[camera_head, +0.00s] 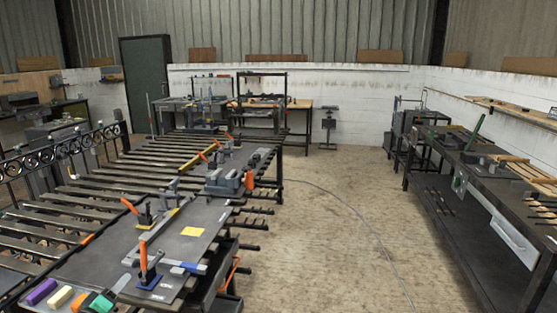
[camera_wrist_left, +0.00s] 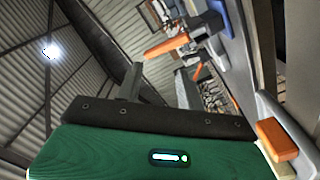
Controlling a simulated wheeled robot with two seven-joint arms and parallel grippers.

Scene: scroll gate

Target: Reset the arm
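My left gripper (camera_head: 121,283) shows at the bottom left of the head view, low by the near end of the slatted work table (camera_head: 100,265). Its green body and dark bar fill the bottom of the left wrist view. Its grey fingers (camera_wrist_left: 131,80) stand together near the middle of the bar, with nothing seen between them. The green body is close beside a row of blocks: purple (camera_head: 41,291), cream (camera_head: 59,297) and orange (camera_head: 79,301). The orange block also shows in the left wrist view (camera_wrist_left: 278,139). My right gripper is in neither view.
Clamps with orange handles (camera_head: 143,257) stand on dark plates near the left gripper. A yellow sheet (camera_head: 192,231) lies beyond them. A scroll-topped railing (camera_head: 70,145) runs along the table's left. A dark bench (camera_head: 480,190) stands right. The floor between is open, crossed by a cable.

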